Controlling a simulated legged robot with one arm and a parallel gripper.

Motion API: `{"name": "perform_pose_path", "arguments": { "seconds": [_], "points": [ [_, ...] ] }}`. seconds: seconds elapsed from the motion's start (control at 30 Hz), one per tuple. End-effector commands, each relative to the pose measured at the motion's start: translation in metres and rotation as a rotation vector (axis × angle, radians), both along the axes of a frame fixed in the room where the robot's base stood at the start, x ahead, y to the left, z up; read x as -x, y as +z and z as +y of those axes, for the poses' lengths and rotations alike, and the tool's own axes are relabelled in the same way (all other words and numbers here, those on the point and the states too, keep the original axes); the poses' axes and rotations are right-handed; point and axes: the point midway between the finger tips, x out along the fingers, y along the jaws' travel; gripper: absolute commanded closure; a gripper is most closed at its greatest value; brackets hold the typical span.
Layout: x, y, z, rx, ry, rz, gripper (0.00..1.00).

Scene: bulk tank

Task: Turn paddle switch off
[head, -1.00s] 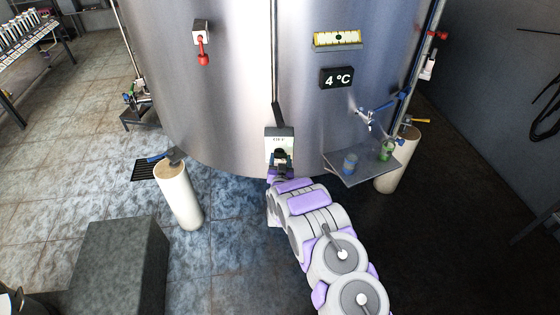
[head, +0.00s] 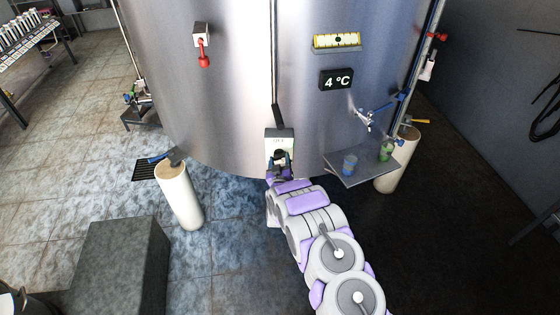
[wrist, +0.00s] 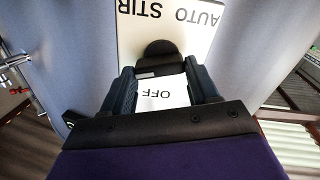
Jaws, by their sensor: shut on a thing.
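The paddle switch is a white plate (head: 279,138) with a dark round-ended paddle, low on the front of the steel tank. In the wrist view the plate (wrist: 190,32) reads AUTO STIR and OFF, both upside down. The black paddle (wrist: 158,50) stands out from the plate between these labels. My gripper (wrist: 158,73) has one dark finger on each side of the paddle and is shut on it. In the head view my gripper (head: 280,162) is at the lower part of the plate and partly hides the paddle.
The steel tank (head: 230,100) fills the back. A 4 °C display (head: 336,79) and a shelf (head: 365,165) with cups are right of the switch. A red-handled lever (head: 203,48) is upper left. A white post (head: 178,195) and dark block (head: 115,265) stand left.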

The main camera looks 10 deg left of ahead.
Motion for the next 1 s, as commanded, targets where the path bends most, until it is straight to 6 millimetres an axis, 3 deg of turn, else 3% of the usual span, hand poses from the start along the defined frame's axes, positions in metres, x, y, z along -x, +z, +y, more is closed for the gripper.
{"name": "perform_pose_path", "arguments": {
  "seconds": [1.0],
  "points": [
    [0.0013, -0.0014, 0.0105, 0.946, 0.009, -0.101, 0.71]
  ]
}}
